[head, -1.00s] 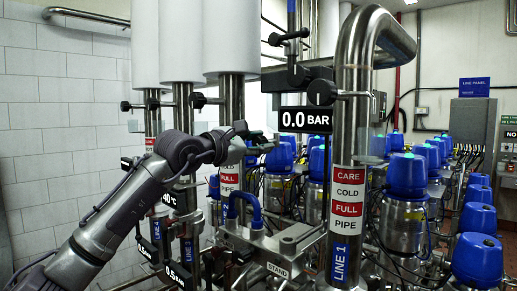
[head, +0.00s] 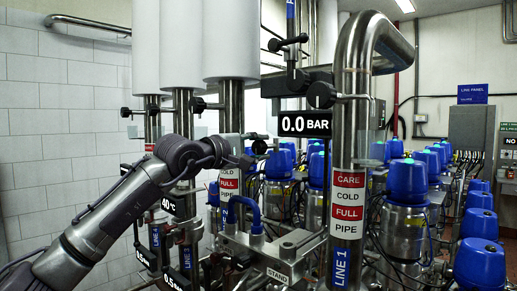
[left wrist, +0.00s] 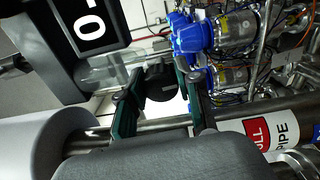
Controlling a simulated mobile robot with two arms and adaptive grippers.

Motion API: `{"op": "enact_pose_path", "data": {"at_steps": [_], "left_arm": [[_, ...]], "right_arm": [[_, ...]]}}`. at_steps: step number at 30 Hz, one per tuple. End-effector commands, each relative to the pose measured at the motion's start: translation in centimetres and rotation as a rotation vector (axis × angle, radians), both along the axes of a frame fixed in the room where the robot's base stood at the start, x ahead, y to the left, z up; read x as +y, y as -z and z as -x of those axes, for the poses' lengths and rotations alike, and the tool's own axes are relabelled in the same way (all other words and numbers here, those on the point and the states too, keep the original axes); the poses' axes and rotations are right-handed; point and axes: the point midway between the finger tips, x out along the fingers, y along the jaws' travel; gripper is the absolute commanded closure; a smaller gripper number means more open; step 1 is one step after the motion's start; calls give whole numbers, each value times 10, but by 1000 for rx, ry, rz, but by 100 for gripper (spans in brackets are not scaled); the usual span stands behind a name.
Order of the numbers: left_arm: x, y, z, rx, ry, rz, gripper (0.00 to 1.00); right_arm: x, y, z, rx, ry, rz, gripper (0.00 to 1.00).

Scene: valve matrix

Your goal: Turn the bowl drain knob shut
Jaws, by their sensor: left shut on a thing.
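A black round knob (left wrist: 161,82) with a pale mark sits between the two dark green fingers of my left gripper (left wrist: 160,95) in the left wrist view. The fingers are on either side of it and shut on it. I take it for the bowl drain knob; no label on it can be read. In the head view my left gripper (head: 250,152) is small and partly hidden by its own wrist, close to the knob (head: 260,146), below and left of the 0.0 BAR display. My right gripper is not in view.
The 0.0 BAR display (head: 305,123) hangs just above and right of the gripper. A thick steel pipe (head: 351,130) with a CARE COLD FULL PIPE label stands to the right. Thinner vertical pipes stand by my left arm. Several blue-capped valves (head: 407,178) fill the right.

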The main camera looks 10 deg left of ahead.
Motion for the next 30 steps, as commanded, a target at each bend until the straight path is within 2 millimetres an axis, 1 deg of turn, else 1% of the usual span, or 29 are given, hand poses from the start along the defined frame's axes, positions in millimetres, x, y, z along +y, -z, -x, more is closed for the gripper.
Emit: {"op": "enact_pose_path", "data": {"at_steps": [8, 22, 23, 24, 27, 30], "left_arm": [[0, 1, 0, -40, 0, -65, 100], [-1, 2, 0, -46, 0, -74, 100], [-1, 2, 0, -46, 0, -74, 63], [-1, 2, 0, -46, 0, -74, 56], [-1, 1, 0, -45, 0, -73, 40], [0, 1, 0, -46, 0, -73, 40]], "right_arm": [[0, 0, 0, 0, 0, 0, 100], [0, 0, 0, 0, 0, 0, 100], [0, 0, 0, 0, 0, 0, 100], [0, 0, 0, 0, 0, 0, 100], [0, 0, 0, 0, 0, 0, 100], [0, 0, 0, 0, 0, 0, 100]]}}
